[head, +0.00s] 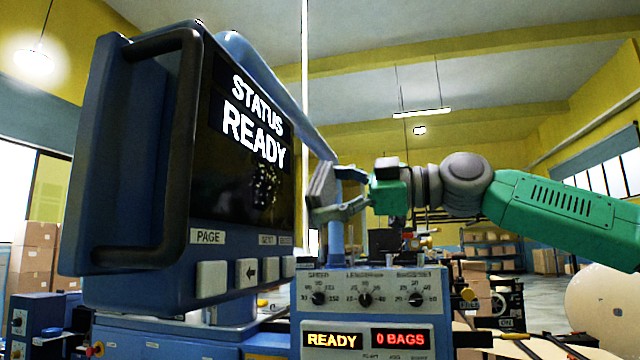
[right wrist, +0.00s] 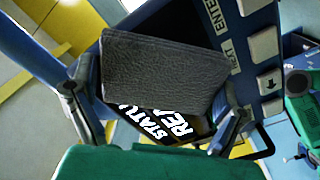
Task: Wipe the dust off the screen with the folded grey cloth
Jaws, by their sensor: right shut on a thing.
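The screen (head: 235,165) is a dark panel in a blue housing at the left of the head view, lit with STATUS READY. A faint speckled patch shows on its lower right; I cannot tell whether it is dust or a reflection. My right gripper (head: 324,191) is shut on the folded grey cloth (head: 321,186), just right of the screen's edge in the head view. In the right wrist view the cloth (right wrist: 165,72) spans between the fingers and hides part of the screen (right wrist: 185,22). Contact with the screen is not visible. My left gripper is out of view.
A dark handle (head: 182,150) stands out from the housing's left side. Page buttons (head: 212,278) line the housing below the screen. A control box with knobs (head: 367,285) stands below my right gripper. A large kraft roll (head: 600,305) is at the right.

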